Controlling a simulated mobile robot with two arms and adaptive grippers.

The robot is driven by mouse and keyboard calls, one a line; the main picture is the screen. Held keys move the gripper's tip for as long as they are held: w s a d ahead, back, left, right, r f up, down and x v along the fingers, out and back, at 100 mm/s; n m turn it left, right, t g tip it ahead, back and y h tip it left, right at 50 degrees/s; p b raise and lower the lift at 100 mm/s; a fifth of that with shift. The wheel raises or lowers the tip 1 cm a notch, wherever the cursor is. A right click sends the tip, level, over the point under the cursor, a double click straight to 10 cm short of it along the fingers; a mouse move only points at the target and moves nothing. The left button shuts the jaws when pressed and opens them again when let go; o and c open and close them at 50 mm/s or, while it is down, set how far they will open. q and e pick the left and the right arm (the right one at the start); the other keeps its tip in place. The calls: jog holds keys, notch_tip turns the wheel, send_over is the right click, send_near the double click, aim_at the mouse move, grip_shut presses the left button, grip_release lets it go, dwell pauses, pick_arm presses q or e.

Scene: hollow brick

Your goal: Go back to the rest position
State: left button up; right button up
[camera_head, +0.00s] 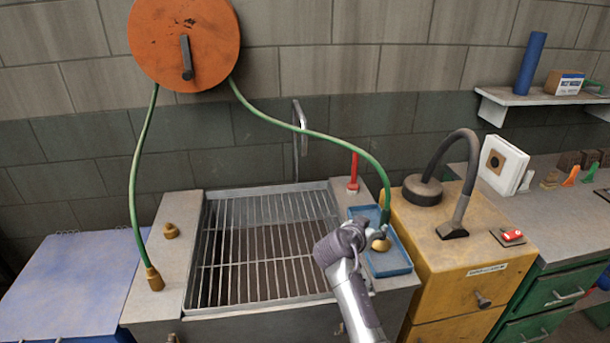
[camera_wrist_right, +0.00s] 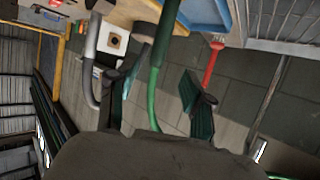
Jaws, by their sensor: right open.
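My right gripper (camera_head: 376,234) is over the blue tray (camera_head: 398,262) beside the sink, at the end of the green hose (camera_head: 290,129). In the right wrist view my right gripper (camera_wrist_right: 158,88) has its two fingers apart, with the green hose (camera_wrist_right: 155,82) running through the gap between them. I cannot tell whether a finger touches the hose. The hose's brass end (camera_head: 381,245) sits at the tray, partly behind the gripper. The blue tray also shows at the top of the wrist view (camera_wrist_right: 207,12). My left gripper is not in view.
The sink with its metal grate (camera_head: 262,250) lies left of the arm. A red upright piece (camera_head: 353,172) stands behind the tray. A yellow cabinet (camera_head: 440,270) with a dark curved lamp-like arm (camera_head: 470,170) stands at right. An orange reel (camera_head: 184,40) hangs on the wall.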

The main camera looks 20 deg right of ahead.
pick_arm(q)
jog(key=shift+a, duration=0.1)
